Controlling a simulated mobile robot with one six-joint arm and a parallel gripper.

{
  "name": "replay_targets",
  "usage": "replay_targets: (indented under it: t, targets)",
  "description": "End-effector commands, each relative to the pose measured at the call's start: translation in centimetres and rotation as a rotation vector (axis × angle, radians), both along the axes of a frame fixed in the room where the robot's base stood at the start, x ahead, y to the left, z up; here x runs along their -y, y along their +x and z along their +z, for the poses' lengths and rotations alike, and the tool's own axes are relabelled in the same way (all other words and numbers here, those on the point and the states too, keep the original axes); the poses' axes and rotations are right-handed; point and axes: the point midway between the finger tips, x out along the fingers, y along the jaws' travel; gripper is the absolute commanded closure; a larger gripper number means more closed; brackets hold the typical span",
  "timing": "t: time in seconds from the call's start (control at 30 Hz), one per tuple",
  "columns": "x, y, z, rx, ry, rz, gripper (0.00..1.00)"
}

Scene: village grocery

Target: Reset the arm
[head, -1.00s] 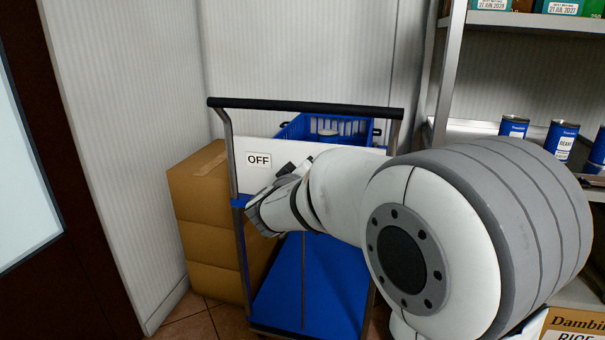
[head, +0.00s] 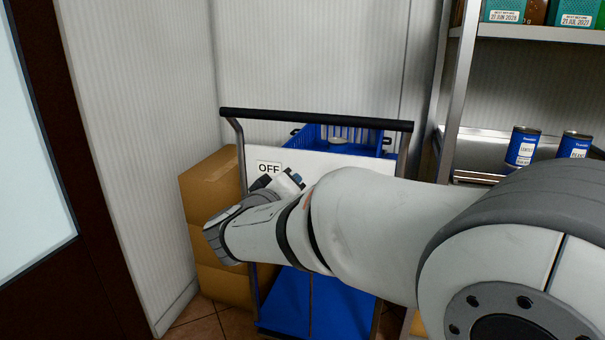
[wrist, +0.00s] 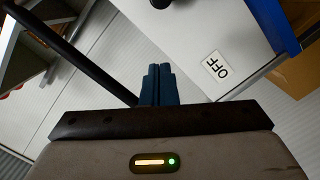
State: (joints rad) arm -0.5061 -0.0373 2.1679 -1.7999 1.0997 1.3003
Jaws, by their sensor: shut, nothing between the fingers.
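My gripper (wrist: 157,84) shows in the wrist view with its two dark blue fingers pressed together and nothing between them. In the head view my arm reaches across from the lower right, in front of the trolley. Part of the gripper shows in the head view, close to the white panel with the OFF label (head: 269,168). The fingertips are hard to make out there. The OFF label also shows in the wrist view (wrist: 217,66), to the right of the fingers.
A blue trolley (head: 330,311) with a black handle (head: 316,119) stands behind my arm. It carries a blue crate (head: 375,150). Cardboard boxes (head: 212,185) are stacked at its left. A metal shelf with blue cans (head: 523,146) is at the right, and a door (head: 75,200) is at the left.

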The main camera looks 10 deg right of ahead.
Motion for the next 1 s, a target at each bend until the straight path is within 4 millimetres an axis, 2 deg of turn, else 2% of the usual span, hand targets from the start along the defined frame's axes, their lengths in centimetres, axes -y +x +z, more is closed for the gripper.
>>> replay_targets:
  t: [0.13,0.47,0.57,0.67,0.77,0.9,1.0]
  targets:
    - [-0.4,-0.8,0.1,0.001,0.000,-0.001,1.00]
    - [-0.4,-0.9,0.1,0.000,0.000,-0.003,1.00]
    - [0.3,-1.2,0.6,-0.019,0.005,-0.020,1.00]
    - [2.3,-2.1,1.7,-0.083,0.024,-0.075,1.00]
    - [5.3,-4.1,2.9,-0.198,0.065,-0.156,1.00]
    - [9.0,-7.9,4.0,-0.389,0.155,-0.258,1.00]
    - [10.7,-10.8,4.8,-0.516,0.237,-0.306,1.00]
